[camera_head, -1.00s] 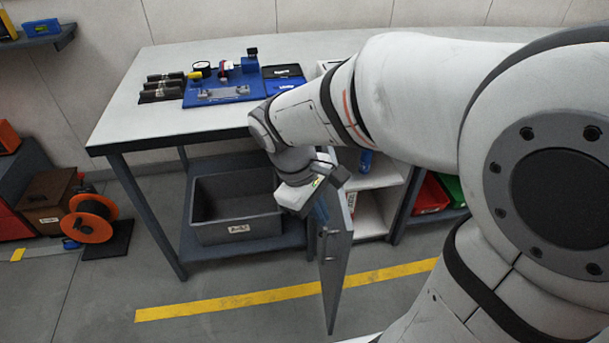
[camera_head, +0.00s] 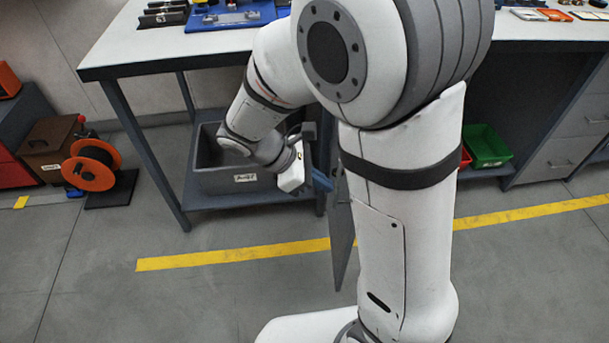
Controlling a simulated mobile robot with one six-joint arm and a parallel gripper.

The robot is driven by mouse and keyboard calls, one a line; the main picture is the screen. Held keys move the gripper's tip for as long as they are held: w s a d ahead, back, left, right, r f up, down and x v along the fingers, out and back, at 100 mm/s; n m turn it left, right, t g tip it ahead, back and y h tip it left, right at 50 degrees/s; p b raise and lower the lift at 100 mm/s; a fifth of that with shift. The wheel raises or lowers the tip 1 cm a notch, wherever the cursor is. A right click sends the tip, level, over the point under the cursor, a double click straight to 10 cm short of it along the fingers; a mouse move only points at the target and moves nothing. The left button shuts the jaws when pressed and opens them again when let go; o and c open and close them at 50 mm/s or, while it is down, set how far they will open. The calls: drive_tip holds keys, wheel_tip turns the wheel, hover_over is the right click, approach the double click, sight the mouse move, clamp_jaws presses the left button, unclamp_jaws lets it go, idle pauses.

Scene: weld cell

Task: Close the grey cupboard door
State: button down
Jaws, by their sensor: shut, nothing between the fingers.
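The grey cupboard door (camera_head: 342,240) stands open, swung out toward me and seen nearly edge-on. My own arm hides its right side, the cupboard behind it and most of the opening. My gripper (camera_head: 327,181) is low in front of the bench, just left of the door's upper part, with its bluish fingers pointing toward the door. The fingers are shut and empty. I cannot tell whether they touch the door.
A grey bin (camera_head: 215,180) sits on the bench's lower shelf, left of my gripper. The bench top (camera_head: 125,45) is above. A green bin (camera_head: 487,147) is at the right. An orange cable reel (camera_head: 90,172) stands at the left. Floor with a yellow line (camera_head: 235,256) is clear.

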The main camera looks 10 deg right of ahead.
drive_tip(key=d, duration=0.3)
drive_tip(key=d+b, duration=0.1)
drive_tip(key=d, duration=0.1)
drive_tip(key=shift+s+f, duration=0.25)
drive_tip(key=shift+f, duration=0.15)
